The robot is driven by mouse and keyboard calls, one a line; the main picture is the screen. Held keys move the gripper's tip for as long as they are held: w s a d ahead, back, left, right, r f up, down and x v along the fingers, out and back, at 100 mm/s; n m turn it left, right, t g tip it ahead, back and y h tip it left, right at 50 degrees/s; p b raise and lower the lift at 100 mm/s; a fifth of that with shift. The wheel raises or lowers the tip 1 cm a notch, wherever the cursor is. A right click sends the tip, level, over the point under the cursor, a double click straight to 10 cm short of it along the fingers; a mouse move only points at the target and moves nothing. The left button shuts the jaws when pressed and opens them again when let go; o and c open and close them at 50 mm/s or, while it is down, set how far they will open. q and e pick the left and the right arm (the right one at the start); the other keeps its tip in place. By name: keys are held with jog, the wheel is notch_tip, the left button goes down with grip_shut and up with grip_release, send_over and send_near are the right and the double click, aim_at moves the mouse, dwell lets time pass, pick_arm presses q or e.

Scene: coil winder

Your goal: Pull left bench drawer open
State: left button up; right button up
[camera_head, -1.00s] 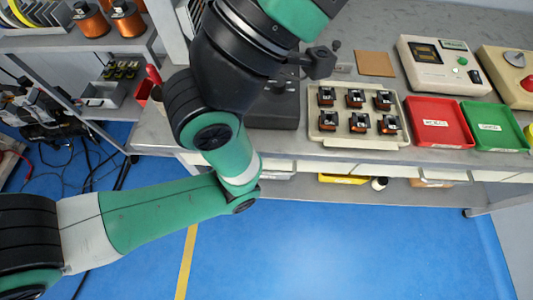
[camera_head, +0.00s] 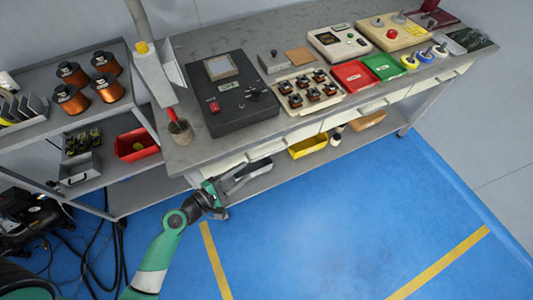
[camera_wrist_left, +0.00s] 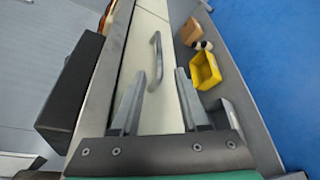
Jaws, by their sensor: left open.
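The left bench drawer shows as a pale front (camera_head: 228,162) under the left end of the grey bench top, partly hidden by my gripper. In the left wrist view its pale front (camera_wrist_left: 138,97) has a grey bar handle (camera_wrist_left: 157,62). The drawer looks shut. My left gripper (camera_head: 256,168) is just in front of the drawer. In the wrist view its two fingers (camera_wrist_left: 160,72) are apart, and the near end of the handle appears between their tips. I cannot tell whether they touch the handle. My right gripper is out of view.
A yellow bin (camera_head: 308,146) stands on the lower shelf (camera_head: 285,166), right of my gripper. A black winder box (camera_head: 232,92) sits on the bench top above. A shelf rack (camera_head: 28,138) with copper coils stands left. The blue floor (camera_head: 330,220) in front is clear.

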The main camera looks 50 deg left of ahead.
aim_at(267, 154)
pick_arm(q)
jog(key=b+x, duration=0.2)
jog(key=x, duration=0.9)
jog(key=shift+b, duration=0.35)
jog(key=shift+w, duration=0.35)
jog(key=shift+a, duration=0.1)
jog(key=shift+s, duration=0.1)
grip_shut()
dwell(0.3)
